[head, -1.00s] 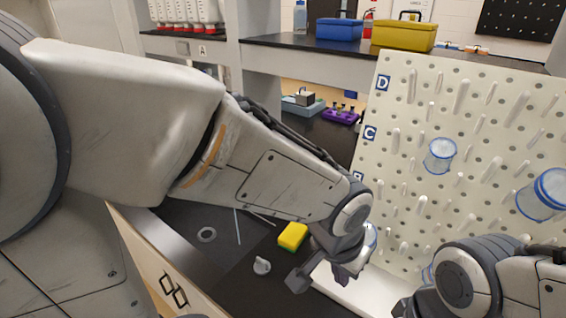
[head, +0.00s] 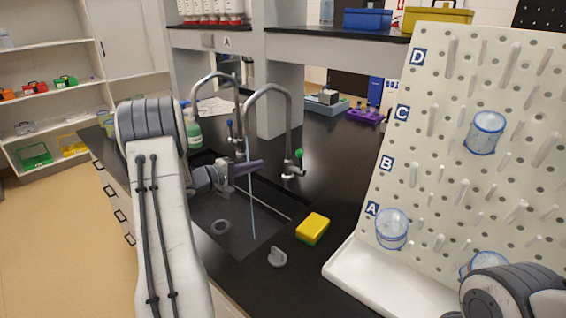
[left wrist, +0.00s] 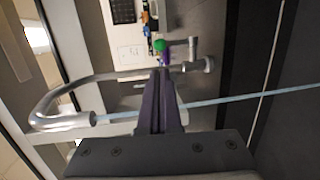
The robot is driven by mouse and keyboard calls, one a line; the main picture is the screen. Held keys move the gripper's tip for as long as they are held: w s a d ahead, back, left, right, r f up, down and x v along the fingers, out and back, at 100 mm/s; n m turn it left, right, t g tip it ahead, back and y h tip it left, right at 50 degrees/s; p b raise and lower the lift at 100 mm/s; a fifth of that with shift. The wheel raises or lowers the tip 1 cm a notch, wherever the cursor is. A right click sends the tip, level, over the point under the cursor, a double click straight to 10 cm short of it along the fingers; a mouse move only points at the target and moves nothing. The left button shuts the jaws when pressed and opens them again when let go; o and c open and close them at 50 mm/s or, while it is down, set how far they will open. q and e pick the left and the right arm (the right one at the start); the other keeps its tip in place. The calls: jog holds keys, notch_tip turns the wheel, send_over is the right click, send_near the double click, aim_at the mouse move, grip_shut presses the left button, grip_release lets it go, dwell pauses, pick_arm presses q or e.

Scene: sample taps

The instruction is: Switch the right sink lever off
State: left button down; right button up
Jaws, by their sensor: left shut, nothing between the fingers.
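The right sink tap (head: 290,120) is a tall grey gooseneck with a green-knobbed lever (head: 299,154) low on its right side. A thin pale-blue stream (head: 250,190) falls from its spout into the dark sink (head: 215,205). My left gripper (head: 262,164) is shut and empty above the sink, left of the lever and apart from it in the head view. In the left wrist view the shut fingers (left wrist: 161,74) point towards the green knob (left wrist: 158,45), partly covering the lever. The stream (left wrist: 240,98) passes by the fingers. My right gripper is out of view.
The left tap has a blue knob (head: 230,123). A green soap bottle (head: 194,132) stands behind my left arm. A yellow sponge (head: 313,228) and a grey stopper (head: 277,257) lie right of the sink. A pegboard (head: 440,150) with beakers stands at the right.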

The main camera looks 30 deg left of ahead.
aim_at(298, 151)
pick_arm(q)
jog(key=p+x, duration=0.2)
jog(key=x, duration=1.2)
jog(key=shift+s, duration=0.1)
jog(key=g+p, duration=0.1)
jog(key=p, duration=0.2)
jog(key=w+r+p, duration=0.1)
jog(key=p, duration=0.2)
jog(key=w+g+p, duration=0.1)
jog(key=p, duration=0.3)
jog(key=shift+d+r+g+y, duration=0.15)
jog(key=shift+d+g+y, duration=0.1)
jog(key=shift+g+y, duration=0.05)
